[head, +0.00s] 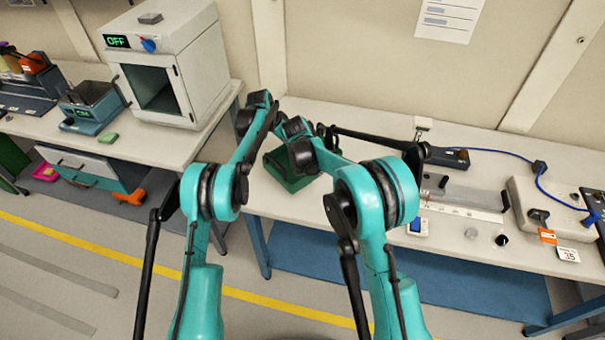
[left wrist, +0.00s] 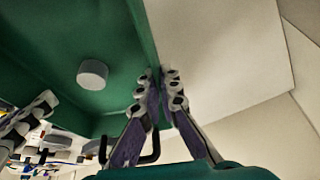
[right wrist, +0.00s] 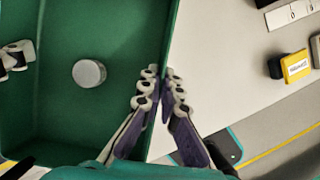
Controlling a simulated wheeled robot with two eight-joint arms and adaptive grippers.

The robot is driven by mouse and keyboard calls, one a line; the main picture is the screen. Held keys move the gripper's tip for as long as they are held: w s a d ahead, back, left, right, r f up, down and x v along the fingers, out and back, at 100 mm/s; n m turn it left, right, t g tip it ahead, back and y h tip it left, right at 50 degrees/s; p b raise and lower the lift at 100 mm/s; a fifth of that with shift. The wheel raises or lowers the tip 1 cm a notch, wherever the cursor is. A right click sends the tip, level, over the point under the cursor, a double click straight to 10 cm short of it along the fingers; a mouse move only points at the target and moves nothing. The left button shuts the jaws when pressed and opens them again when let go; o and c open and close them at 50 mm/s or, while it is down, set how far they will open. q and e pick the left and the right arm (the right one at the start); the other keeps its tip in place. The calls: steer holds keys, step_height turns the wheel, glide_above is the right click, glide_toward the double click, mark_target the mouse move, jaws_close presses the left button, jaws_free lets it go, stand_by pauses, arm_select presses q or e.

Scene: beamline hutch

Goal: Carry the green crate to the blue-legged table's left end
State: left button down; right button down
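The green crate (head: 292,183) is at the left end of the blue-legged table (head: 290,208) in the head view, partly hidden by my arms. I cannot tell if its base touches the tabletop. In the left wrist view, my left gripper (left wrist: 161,76) is shut on one wall of the crate (left wrist: 60,45). In the right wrist view, my right gripper (right wrist: 160,78) is shut on another wall of the crate (right wrist: 110,40). A small white round piece (right wrist: 89,73) lies inside the crate and also shows in the left wrist view (left wrist: 92,73).
A white oven (head: 165,65) and a blue-grey device (head: 90,105) stand on the other bench at left. Right of the crate, the table holds a long metal fixture (head: 460,195), a white box (head: 545,205) and a blue cable (head: 500,152). A yellow line (head: 100,258) crosses the floor.

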arm_select(q)
steer(key=shift+f, duration=0.2)
arm_select(e)
steer(key=shift+f, duration=0.2)
